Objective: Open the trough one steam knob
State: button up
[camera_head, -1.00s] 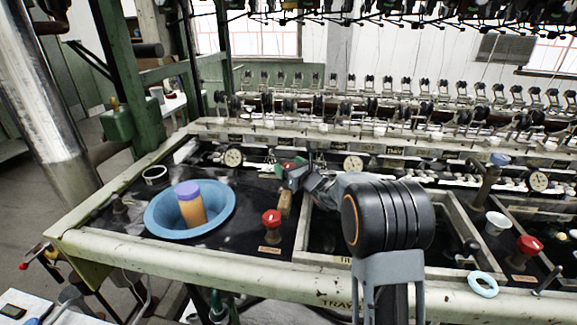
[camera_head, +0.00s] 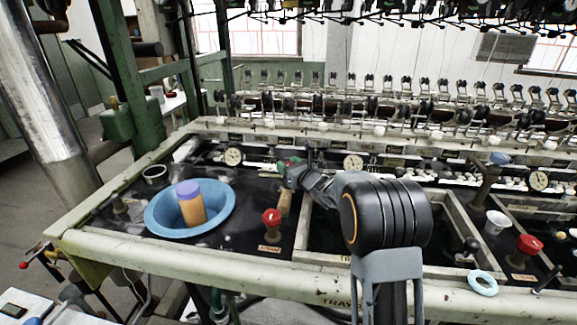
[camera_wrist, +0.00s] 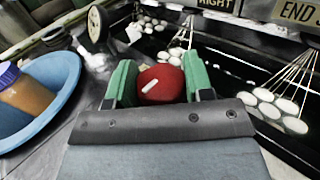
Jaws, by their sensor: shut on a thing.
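My gripper (camera_wrist: 160,82) has green-padded fingers and is shut on a red knob (camera_wrist: 162,88) with a white line across its top. The line lies tilted, its right end higher in the wrist view. The held knob's own label is not visible.
A blue bowl (camera_head: 160,222) holding an orange bottle with a purple cap (camera_head: 189,200) stands left. Round dials (camera_head: 233,156) line the back. Dark water with white cocoons (camera_wrist: 285,108) is at right. Another red knob (camera_head: 529,244), a white cup (camera_head: 497,222) and a pale blue ring (camera_head: 482,283) lie farther right.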

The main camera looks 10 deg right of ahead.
jog(key=shift+f+y+b, duration=0.15)
jog(key=shift+y+b, duration=0.15)
jog(key=shift+b, duration=0.15)
jog(key=shift+n+g+y+b, duration=0.3)
jog(key=shift+n+b, duration=0.1)
jog(key=shift+b, duration=0.05)
jog(key=shift+f+n+g+y+b, duration=0.1)
jog(key=shift+n+g+y+b, duration=0.4)
jog(key=shift+n+y+b, duration=0.35)
jog(key=n+g+y+b, duration=0.1)
jog(key=n+g+y, duration=0.1)
jog(key=g+y, duration=0.1)
jog(key=n+g+y+b, duration=0.1)
jog(key=n+g+y, duration=0.2)
jog(key=shift+r, duration=0.2)
jog(key=shift+n+g, duration=0.25)
jog(key=shift+g, duration=0.15)
jog(key=o, duration=0.9)
